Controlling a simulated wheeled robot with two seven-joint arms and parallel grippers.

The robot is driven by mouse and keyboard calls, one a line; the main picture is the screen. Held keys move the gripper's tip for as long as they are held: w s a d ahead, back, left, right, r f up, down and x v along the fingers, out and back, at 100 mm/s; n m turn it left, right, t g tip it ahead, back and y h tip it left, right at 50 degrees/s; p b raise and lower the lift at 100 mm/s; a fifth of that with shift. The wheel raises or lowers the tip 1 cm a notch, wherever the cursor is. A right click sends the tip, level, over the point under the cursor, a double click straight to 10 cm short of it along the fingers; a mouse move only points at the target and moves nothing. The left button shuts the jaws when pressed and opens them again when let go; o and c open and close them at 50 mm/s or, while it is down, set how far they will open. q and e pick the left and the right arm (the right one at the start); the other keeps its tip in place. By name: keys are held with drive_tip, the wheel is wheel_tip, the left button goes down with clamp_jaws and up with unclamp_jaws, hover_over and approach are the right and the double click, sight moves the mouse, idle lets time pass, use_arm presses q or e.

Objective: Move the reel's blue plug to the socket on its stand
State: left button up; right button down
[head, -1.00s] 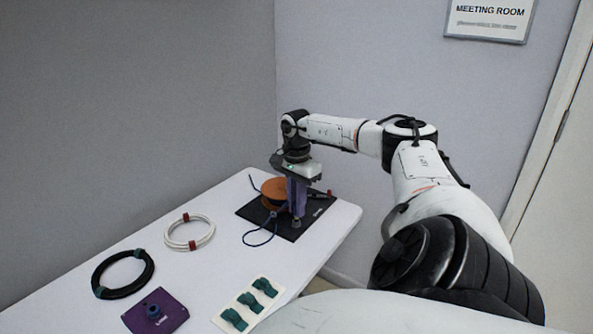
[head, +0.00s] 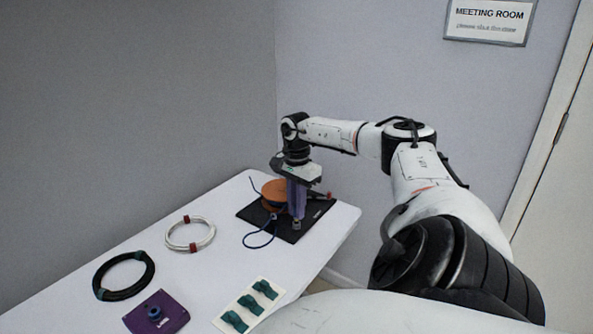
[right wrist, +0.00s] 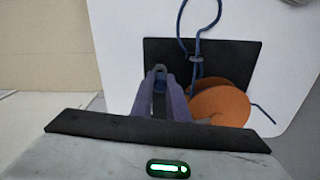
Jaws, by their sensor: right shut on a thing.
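The orange reel (head: 273,190) with blue cable (head: 258,246) sits on a black base (head: 258,219) at the table's far end. Part of the cable loops over the base edge onto the table. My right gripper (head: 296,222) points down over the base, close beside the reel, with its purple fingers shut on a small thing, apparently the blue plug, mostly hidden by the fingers. In the right wrist view the fingers (right wrist: 160,76) show beside the reel (right wrist: 220,106) and cable (right wrist: 197,52). I cannot make out the socket or whether the plug touches it. My left gripper is out of view.
A red-tipped part (head: 329,195) shows by the base's right edge. Walls stand behind.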

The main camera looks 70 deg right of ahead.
drive_tip(key=shift+f+b, duration=0.5)
drive_tip(key=shift+f, duration=0.4)
drive_tip(key=c, duration=1.6)
unclamp_jaws()
drive_tip(key=shift+c, duration=0.2)
